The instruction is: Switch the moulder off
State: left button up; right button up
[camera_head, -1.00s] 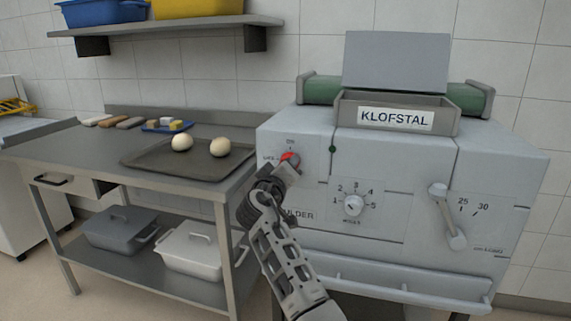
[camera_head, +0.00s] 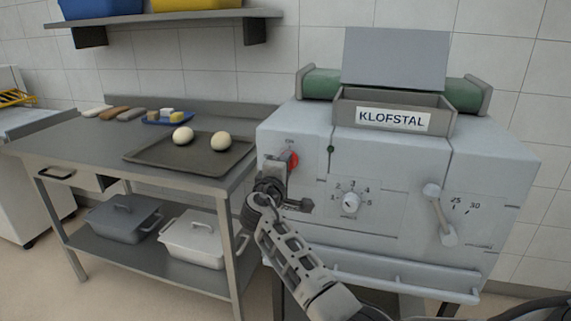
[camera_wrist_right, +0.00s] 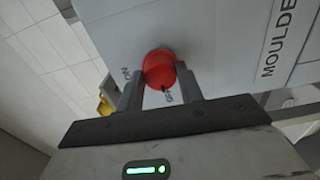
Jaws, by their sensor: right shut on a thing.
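The moulder (camera_head: 400,155) is the grey machine marked KLOFSTAL at the right of the head view. Its red rotary switch (camera_head: 293,160) is at the upper left of the front panel, below an ON label. My right gripper (camera_head: 284,166) is at this switch. In the right wrist view, the red knob (camera_wrist_right: 159,69) sits between the two fingertips (camera_wrist_right: 160,84), which are shut on it. An ON label and a second, partly hidden label show beside it. The knob's exact setting is hard to read. My left gripper is not in view.
A numbered dial (camera_head: 351,202) and a grey lever (camera_head: 438,215) are on the same panel, with a rail (camera_head: 400,284) below. A steel table (camera_head: 75,150) at left bears a dark tray (camera_head: 150,153) with two dough balls. Lidded tubs stand on its lower shelf.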

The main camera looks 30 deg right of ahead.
dwell(0.4)
jog(key=o, duration=1)
jog(key=shift+n, duration=0.3)
jog(key=b+v, duration=0.1)
jog(key=v, duration=1.5)
